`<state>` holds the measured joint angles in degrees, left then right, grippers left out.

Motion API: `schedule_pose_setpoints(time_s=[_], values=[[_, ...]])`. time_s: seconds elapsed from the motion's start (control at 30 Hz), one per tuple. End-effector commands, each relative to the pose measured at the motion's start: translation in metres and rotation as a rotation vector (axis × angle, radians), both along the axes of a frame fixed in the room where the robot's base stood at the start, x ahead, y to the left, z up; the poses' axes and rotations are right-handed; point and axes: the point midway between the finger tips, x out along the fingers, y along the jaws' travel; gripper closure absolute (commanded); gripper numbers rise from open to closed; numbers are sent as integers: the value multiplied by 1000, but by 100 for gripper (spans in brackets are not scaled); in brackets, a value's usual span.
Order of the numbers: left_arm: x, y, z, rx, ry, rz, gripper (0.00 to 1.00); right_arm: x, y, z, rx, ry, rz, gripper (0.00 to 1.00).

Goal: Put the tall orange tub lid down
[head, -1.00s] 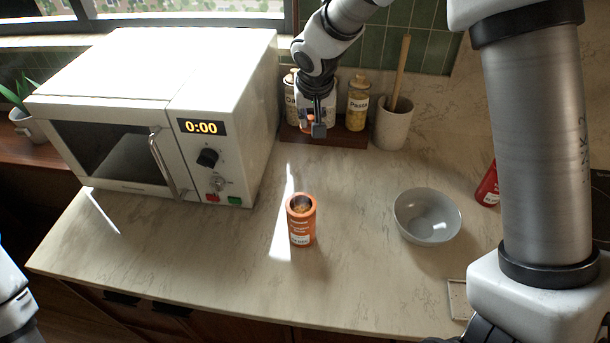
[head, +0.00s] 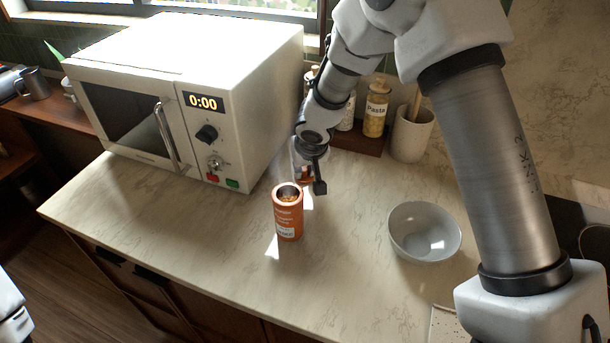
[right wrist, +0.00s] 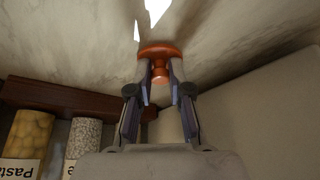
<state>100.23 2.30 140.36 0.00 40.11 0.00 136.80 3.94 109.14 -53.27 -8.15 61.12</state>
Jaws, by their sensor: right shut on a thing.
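The tall orange tub (head: 288,215) stands upright and open on the counter, with its contents showing at the top. My right gripper (right wrist: 160,78) is shut on the knob of the orange lid (right wrist: 160,50), which it holds with the flat disc facing away from the wrist. In the head view the right gripper (head: 307,172) is just behind and right of the tub, and only a bit of the lid shows there. I cannot tell whether the lid touches the counter. The left gripper is out of view.
A white microwave (head: 185,90) stands left of the tub. A wooden rack (head: 358,142) with a pasta jar (head: 376,108) and a utensil crock (head: 411,135) are behind. A grey bowl (head: 424,232) is to the right. Counter between tub and bowl is clear.

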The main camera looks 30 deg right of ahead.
Motion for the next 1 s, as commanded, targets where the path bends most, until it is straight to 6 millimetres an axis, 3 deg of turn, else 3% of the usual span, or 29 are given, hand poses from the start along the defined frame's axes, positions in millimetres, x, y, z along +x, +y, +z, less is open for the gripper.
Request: schedule_pose_setpoints(time_s=[0.33,0.37,0.4,0.43,0.77,0.87,1.0], values=[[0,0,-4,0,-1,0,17,0,0,-4,0,-1,0,96],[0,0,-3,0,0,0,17,0,0,-2,0,-1,0,74],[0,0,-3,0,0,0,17,0,0,-2,0,-1,0,60],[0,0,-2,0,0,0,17,0,0,-2,0,-1,0,56],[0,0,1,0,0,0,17,0,0,2,0,-1,0,56],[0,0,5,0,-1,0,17,-2,1,12,-1,-3,0,56],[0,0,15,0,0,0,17,-14,3,44,0,-4,-1,56]])
